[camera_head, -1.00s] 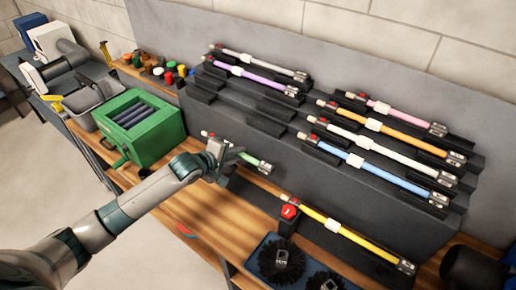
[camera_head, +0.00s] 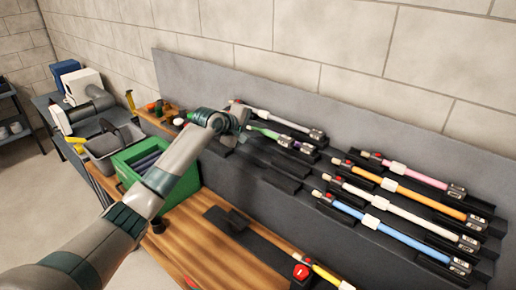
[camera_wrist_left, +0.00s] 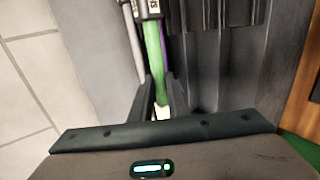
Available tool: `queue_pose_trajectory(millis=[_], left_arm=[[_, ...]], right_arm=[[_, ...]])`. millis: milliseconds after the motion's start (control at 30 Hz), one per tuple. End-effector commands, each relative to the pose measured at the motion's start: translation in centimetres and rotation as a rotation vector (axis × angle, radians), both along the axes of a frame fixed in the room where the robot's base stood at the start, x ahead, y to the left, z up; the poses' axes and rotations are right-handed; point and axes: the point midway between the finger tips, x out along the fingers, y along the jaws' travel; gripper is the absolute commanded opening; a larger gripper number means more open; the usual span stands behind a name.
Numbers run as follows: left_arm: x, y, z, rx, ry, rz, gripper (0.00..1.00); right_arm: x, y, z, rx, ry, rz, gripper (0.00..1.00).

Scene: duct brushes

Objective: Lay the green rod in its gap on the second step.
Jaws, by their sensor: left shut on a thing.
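My left gripper (camera_head: 240,120) is shut on the green rod (camera_head: 266,131) and holds it over the upper left part of the stepped rack (camera_head: 345,240). The rod points right, close to a white rod (camera_head: 283,122) behind it and a purple rod (camera_head: 297,146) in front. In the left wrist view the green rod (camera_wrist_left: 154,50) runs away from between the fingers (camera_wrist_left: 161,98), with the white rod (camera_wrist_left: 134,38) to its left and the purple one partly hidden to its right. I cannot tell whether the green rod touches the rack. My right gripper is not in view.
Empty black holders (camera_head: 281,181) lie in front of the purple rod. Pink (camera_head: 415,174), orange (camera_head: 410,193), white (camera_head: 405,213) and blue (camera_head: 390,233) rods fill the right side. A green box (camera_head: 150,162) stands left, and a yellow rod (camera_head: 325,276) lies low in front.

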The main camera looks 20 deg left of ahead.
Motion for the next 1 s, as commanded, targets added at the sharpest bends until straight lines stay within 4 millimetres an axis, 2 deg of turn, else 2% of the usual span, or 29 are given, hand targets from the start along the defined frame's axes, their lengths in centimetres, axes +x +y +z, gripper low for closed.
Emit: queue_pose_trajectory(millis=[33, 133, 567, 767, 1000], left_arm=[[0.6, 0.3, 0.8, 0.001, -0.003, 0.012, 0.00], [1.3, 0.6, 1.3, 0.003, -0.004, 0.024, 0.00], [1.5, 0.8, 1.2, 0.003, -0.005, 0.028, 0.00], [1.5, 0.8, 0.6, 0.004, -0.005, 0.028, 0.00], [1.5, 0.8, -1.0, 0.004, -0.005, 0.028, 0.00]], right_arm=[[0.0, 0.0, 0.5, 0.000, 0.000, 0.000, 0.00], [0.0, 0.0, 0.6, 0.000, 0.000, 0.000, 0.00], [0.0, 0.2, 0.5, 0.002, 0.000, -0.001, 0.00], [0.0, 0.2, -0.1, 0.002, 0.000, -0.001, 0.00], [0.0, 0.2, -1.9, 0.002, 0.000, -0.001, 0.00]])
